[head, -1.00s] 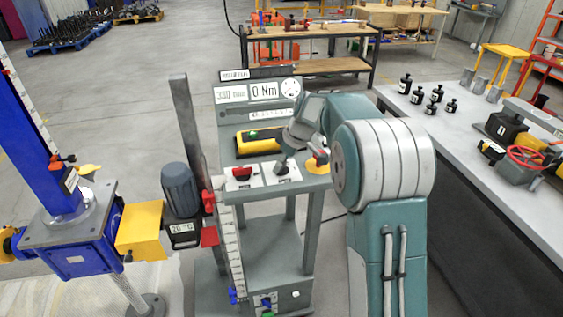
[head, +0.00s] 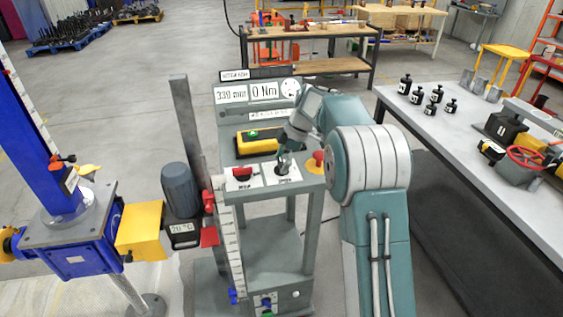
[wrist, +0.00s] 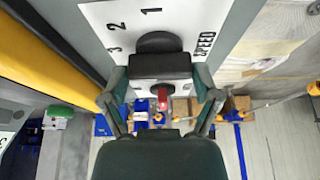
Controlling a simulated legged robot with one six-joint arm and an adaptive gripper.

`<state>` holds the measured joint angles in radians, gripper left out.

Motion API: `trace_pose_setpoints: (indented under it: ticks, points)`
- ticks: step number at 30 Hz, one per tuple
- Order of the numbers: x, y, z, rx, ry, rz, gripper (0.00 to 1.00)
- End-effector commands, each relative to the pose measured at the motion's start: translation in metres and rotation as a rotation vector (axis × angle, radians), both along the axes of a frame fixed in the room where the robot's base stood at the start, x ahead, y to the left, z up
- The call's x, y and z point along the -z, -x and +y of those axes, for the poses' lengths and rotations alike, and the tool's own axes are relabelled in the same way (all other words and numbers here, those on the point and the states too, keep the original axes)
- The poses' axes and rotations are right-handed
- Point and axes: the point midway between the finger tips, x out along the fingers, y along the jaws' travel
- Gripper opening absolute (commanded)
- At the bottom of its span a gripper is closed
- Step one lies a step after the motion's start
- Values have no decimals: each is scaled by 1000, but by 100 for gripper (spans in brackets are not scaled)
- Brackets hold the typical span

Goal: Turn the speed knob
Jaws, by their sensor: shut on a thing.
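The speed knob (wrist: 160,66) is a black knob on a white plate printed SPEED with numbers 1, 2 and 3. In the wrist view my gripper (wrist: 160,82) has one finger on each side of the knob and is shut on it. In the head view my gripper (head: 283,164) reaches down from above onto the white panel plate (head: 262,178). It mostly hides the knob there.
A red knob (head: 242,174) sits left on the same panel. A red stop button on yellow (head: 318,158) stands right of my gripper. A yellow level (head: 257,141) lies behind, below the display (head: 264,91). The blue screw jack (head: 68,240) stands left.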

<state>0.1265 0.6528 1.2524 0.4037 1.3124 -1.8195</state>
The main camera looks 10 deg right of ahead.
Motion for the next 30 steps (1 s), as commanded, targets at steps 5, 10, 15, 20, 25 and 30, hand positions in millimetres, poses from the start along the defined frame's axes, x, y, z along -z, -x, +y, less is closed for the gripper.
trace_pose_setpoints:
  ticks: [5, 10, 15, 20, 25, 30]
  points:
    - [3, 0, -1, -12, 3, 1, 32]
    - [3, 0, -1, -13, 3, 1, 32]
    - [3, 0, -1, -12, 3, 0, 93]
    - [1, 0, -1, -12, 2, -1, 100]
    - [0, 0, 0, -12, 1, -2, 100]
    - [-3, 0, -2, -12, 1, -3, 100]
